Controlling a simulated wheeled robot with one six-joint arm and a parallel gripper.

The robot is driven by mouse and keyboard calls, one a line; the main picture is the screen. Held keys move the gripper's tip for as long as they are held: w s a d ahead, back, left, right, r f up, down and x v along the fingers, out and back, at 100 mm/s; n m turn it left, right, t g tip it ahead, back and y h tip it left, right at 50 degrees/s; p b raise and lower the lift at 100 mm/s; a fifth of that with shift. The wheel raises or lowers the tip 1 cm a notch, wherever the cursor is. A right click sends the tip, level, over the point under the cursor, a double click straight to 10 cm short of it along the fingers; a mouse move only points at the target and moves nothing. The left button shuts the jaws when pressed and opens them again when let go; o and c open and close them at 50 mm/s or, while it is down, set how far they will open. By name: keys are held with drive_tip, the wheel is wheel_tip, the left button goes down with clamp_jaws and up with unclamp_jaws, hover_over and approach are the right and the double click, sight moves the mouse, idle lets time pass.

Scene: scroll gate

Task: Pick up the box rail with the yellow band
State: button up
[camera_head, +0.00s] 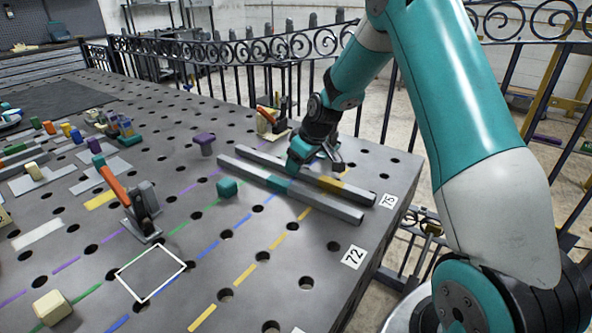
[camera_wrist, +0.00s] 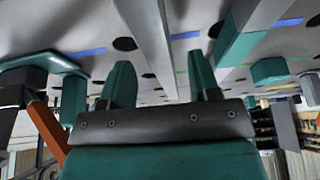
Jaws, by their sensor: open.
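The box rail with the yellow band (camera_head: 358,193) lies on the perforated table, its yellow band (camera_head: 332,185) right of my gripper. A second grey rail with a teal band (camera_head: 279,184) lies parallel in front of it. My gripper (camera_head: 304,163) is open, low over the yellow-banded rail, left of its band; the arm hides part of that rail. In the wrist view, the fingers (camera_wrist: 160,82) stand apart with a grey rail (camera_wrist: 148,35) running between them. Another rail (camera_wrist: 245,30) passes to the right. No yellow band shows there, and contact cannot be told.
A teal block (camera_head: 228,187) stands left of the rails, a purple knob (camera_head: 205,143) behind it. Orange-handled clamps stand at left (camera_head: 135,200) and behind the gripper (camera_head: 270,118). A beige block (camera_head: 52,306) is front left. The table's right edge is close to the rails' ends.

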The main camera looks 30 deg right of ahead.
drive_tip(key=shift+x, duration=1)
drive_tip(key=shift+r, duration=0.1)
drive_tip(key=shift+c, duration=0.4)
clamp_jaws()
drive_tip(key=shift+r, duration=0.15)
